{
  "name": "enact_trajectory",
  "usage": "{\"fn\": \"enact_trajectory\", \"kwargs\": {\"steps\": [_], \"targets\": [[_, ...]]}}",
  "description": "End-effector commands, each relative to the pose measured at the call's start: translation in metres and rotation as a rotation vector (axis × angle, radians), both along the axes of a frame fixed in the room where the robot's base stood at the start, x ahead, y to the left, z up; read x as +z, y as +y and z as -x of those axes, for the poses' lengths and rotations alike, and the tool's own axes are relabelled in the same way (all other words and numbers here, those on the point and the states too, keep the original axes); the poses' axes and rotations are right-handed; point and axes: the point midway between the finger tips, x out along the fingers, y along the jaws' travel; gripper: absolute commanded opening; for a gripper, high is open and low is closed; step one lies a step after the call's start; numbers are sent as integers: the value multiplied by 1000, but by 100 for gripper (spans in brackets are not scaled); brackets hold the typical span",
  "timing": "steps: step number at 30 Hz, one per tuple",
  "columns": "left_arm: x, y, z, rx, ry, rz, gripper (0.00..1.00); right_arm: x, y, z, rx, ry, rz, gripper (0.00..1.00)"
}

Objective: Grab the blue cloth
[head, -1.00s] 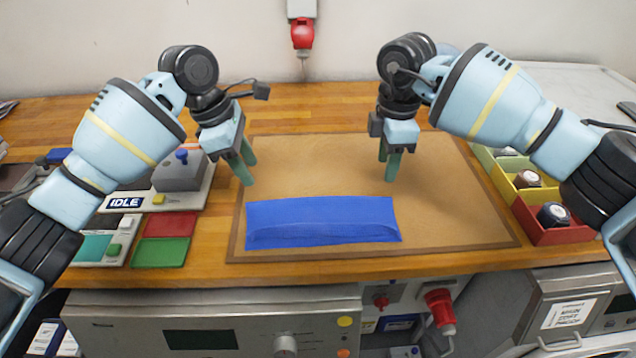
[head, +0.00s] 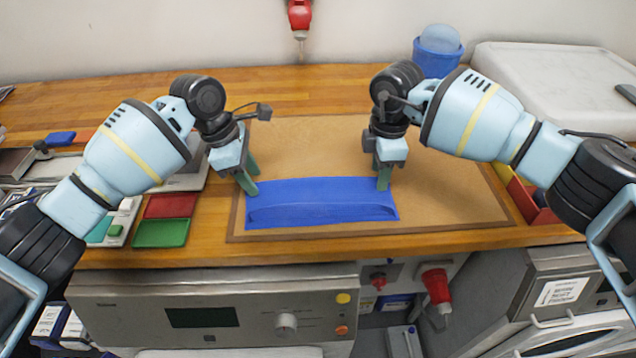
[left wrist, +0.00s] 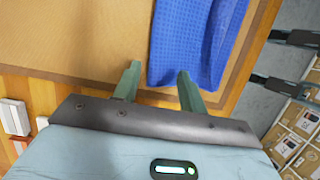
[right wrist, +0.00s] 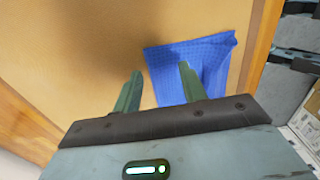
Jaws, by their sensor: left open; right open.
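The blue cloth (head: 320,203) lies folded as a long strip on the brown mat, near its front edge. My left gripper (head: 251,190) is open at the cloth's left end. In the left wrist view the cloth (left wrist: 200,40) reaches between the two open fingers (left wrist: 157,82), with one finger at its end edge. My right gripper (head: 383,182) is open at the cloth's right end, by its back corner. In the right wrist view one finger overlaps the cloth (right wrist: 212,62) and the other finger is over bare mat; the open fingertips (right wrist: 160,72) hold nothing.
The brown mat (head: 440,205) has free room behind and right of the cloth. Red (head: 171,206) and green (head: 162,233) trays lie to the left. A red bin (head: 530,205) stands at the right, partly behind my right arm. A blue container (head: 437,62) stands at the back.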

Motion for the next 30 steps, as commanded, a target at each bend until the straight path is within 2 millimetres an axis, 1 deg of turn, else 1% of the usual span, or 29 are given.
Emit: {"fn": "enact_trajectory", "kwargs": {"steps": [9,16,17,30], "targets": [[-1,0,0,0,0,0,42,-1,0,0,1,0,0,42],[-18,0,2,0,18,0,42,-18,0,2,1,18,0,42],[-17,0,1,0,17,0,42,-17,0,2,1,17,0,42],[-15,0,1,0,15,0,13,-15,0,2,1,15,1,13]]}}
